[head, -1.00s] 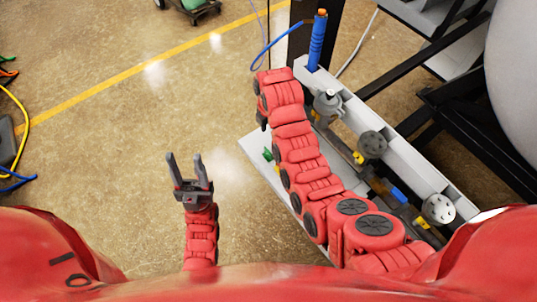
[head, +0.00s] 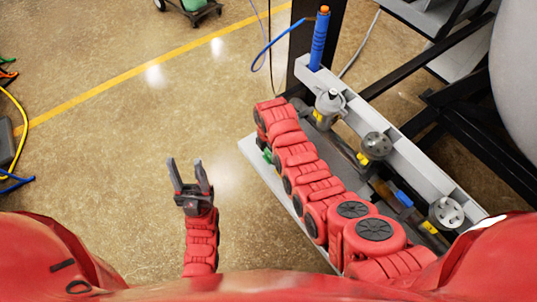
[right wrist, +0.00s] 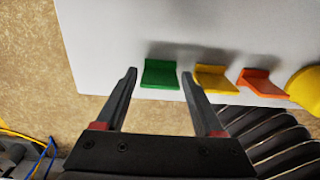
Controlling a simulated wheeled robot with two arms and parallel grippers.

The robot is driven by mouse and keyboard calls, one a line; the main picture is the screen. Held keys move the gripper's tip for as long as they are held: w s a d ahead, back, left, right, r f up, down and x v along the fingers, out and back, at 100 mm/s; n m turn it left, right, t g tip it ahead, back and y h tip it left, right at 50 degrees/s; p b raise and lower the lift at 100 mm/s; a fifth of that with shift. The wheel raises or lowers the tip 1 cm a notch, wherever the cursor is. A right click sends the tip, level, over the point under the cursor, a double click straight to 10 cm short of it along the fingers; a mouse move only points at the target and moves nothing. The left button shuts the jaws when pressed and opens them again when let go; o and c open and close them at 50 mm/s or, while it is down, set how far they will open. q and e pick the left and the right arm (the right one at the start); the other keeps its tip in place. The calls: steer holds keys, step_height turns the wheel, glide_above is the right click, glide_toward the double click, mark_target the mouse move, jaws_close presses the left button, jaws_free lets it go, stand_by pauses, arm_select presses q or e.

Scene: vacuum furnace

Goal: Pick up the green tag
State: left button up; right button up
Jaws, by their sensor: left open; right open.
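The green tag (right wrist: 160,74) is an L-shaped piece on a pale grey surface in the right wrist view. A small green bit also shows beside my right arm in the head view (head: 267,155). My right gripper (right wrist: 159,76) is open, its two fingertips on either side of the green tag in the picture. Whether they touch it I cannot tell. In the head view the right gripper is hidden by its arm. My left gripper (head: 185,166) is open and empty above the floor.
A yellow tag (right wrist: 215,79) sits close to my right gripper's right finger, with an orange tag (right wrist: 262,83) beyond it. A grey rail with a blue cylinder (head: 320,38) and round valves (head: 376,146) runs along the right. Floor around my left gripper is clear.

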steer(key=shift+f, duration=0.55)
steer(key=shift+c, duration=0.2)
steer(key=c, duration=1)
steer(key=shift+r, duration=0.1)
steer(key=shift+c, duration=0.2)
